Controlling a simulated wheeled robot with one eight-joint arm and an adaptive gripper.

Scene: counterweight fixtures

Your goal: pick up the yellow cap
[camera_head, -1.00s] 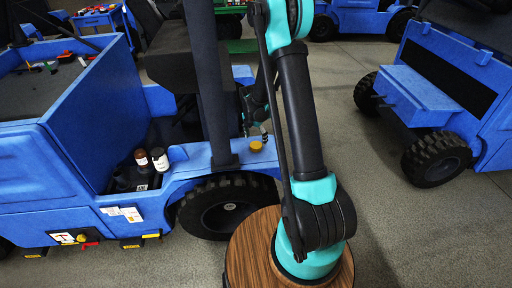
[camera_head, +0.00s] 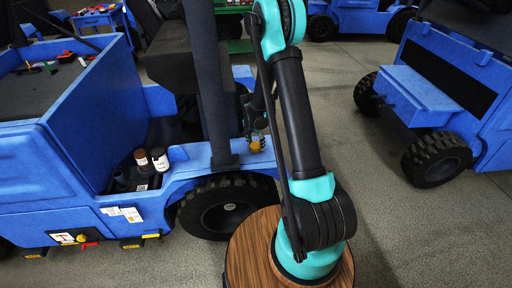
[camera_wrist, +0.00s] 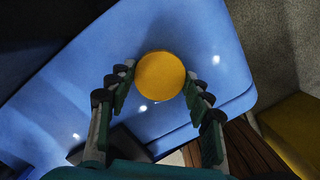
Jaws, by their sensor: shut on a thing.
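The yellow cap (camera_wrist: 160,77) is a round disc seen from above in the wrist view, over a blue vehicle surface (camera_wrist: 85,75). My gripper (camera_wrist: 160,82) has a finger on each side of the cap and is shut on it. In the head view the cap (camera_head: 254,147) is a small yellow spot by the blue fender. My gripper (camera_head: 255,138) comes down on it from above and partly hides it. I cannot tell whether the cap still touches the blue surface.
Two bottles (camera_head: 160,159) stand in a recess left of the gripper. A dark post (camera_head: 210,90) rises close by on the left. A black wheel (camera_head: 230,205) is below the fender. Another blue vehicle (camera_head: 430,95) stands at right, with open grey floor between.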

